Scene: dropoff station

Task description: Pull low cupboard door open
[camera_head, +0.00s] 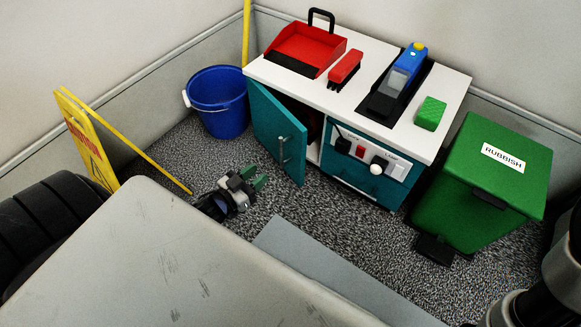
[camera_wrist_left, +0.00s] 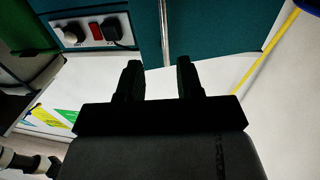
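The low cupboard (camera_head: 362,150) has a white top and teal fronts. Its teal door (camera_head: 272,122) stands partly open, with a dark gap showing behind its edge. The door's upright bar handle (camera_head: 283,152) is on its outer face. My left gripper (camera_head: 259,181) is low over the floor in front of the door, with its fingers towards the handle. In the left wrist view its two fingers (camera_wrist_left: 159,75) are apart and empty. The handle (camera_wrist_left: 164,30) shows ahead of the fingertips, in line with the gap between them. My right gripper is not in view.
A blue bucket (camera_head: 217,102) stands left of the cupboard. A yellow floor sign (camera_head: 86,145) and a yellow pole (camera_head: 150,160) are at the left. A green rubbish bin (camera_head: 490,185) stands at the right. Speckled floor (camera_head: 310,205) is clear before the door.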

